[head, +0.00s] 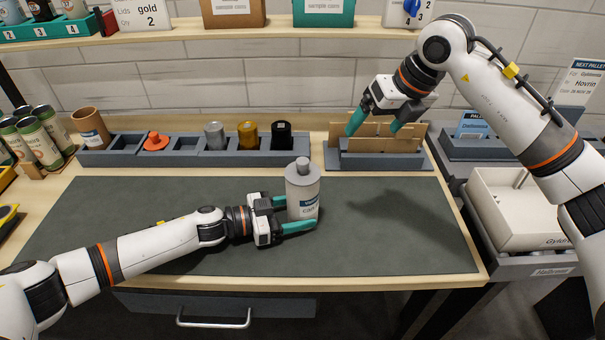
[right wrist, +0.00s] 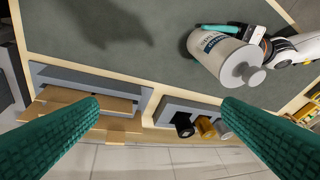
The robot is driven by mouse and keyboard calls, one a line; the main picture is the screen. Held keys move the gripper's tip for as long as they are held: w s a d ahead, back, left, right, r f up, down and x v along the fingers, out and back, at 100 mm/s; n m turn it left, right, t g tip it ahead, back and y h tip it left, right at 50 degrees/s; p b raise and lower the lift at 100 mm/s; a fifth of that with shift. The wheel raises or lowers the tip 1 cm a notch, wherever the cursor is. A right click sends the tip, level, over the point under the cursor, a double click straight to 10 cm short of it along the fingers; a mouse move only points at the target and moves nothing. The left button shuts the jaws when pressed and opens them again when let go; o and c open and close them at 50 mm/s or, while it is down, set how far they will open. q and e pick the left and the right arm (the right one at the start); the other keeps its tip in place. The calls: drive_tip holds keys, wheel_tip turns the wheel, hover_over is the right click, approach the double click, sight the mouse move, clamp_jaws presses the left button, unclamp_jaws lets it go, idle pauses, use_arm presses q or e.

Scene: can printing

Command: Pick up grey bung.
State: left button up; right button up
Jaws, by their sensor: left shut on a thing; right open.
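My left gripper (head: 290,213) is shut on a white-grey can (head: 302,197) with a blue-banded label, upright over the mat. A grey bung (head: 303,165) with a round knob sits on top of the can; in the right wrist view the bung (right wrist: 247,73) shows as a stepped grey plug on the can's end. My right gripper (head: 377,122) is open and empty, above the cardboard rack at the back right, away from the bung. Its two teal fingers also show wide apart in the right wrist view (right wrist: 163,104).
A grey slotted tray (head: 100,157) at the back holds an orange bung (head: 155,141) and silver, gold and black cylinders. The grey rack (head: 380,161) holds cardboard pieces. A white bin (head: 515,215) stands at right. The mat (head: 400,230) is mostly clear.

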drive_tip(key=n+h, duration=0.1)
approach(303, 161)
drive_tip(key=r, duration=0.1)
drive_tip(key=x, duration=1.1)
drive_tip(key=shift+s+f, duration=0.1)
drive_tip(key=shift+f, duration=0.2)
drive_tip(key=c, duration=1.1)
